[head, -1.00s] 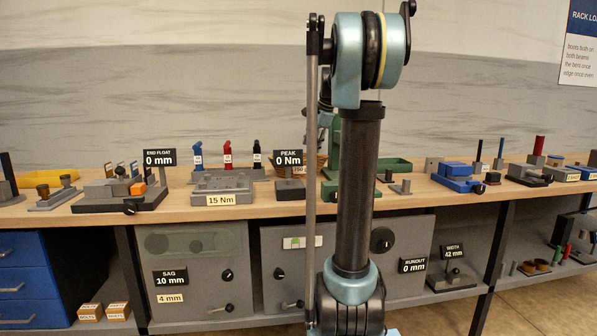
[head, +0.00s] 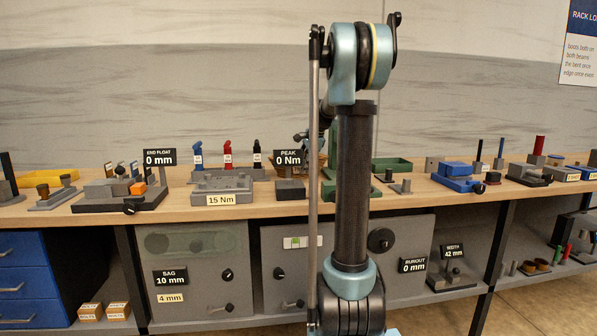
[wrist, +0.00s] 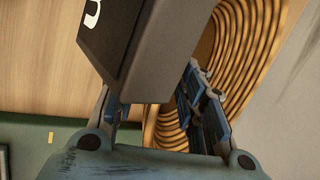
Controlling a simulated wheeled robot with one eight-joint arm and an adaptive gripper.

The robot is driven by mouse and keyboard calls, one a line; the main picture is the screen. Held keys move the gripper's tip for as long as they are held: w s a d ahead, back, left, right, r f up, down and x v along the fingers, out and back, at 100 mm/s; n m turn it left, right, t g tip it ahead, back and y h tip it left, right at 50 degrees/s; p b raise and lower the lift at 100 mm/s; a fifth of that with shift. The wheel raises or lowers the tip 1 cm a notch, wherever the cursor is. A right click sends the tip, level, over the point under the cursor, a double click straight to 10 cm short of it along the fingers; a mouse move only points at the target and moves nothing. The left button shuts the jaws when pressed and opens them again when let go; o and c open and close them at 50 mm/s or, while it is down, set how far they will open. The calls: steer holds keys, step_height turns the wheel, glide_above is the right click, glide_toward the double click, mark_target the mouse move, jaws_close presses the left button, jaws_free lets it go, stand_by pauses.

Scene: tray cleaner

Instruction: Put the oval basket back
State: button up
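The oval basket (wrist: 250,45) is woven in tan, ribbed rings and fills the upper right of the wrist view. In the head view it is mostly hidden behind the PEAK sign and my arm. My gripper (wrist: 155,100) is in the wrist view with its fingers spread apart, the right one overlapping the basket's woven side. A dark box (wrist: 150,45) covers part of the space between the fingers and part of the basket. Whether a finger touches the basket cannot be told.
The PEAK 0 Nm sign (head: 288,158) and a dark block (head: 290,190) stand in front of the basket area. A 15 Nm fixture (head: 222,188) is to the left.

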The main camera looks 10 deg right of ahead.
jaws_close()
stand_by(0.5)
step_height(320, 180, up, 28)
stand_by(0.5)
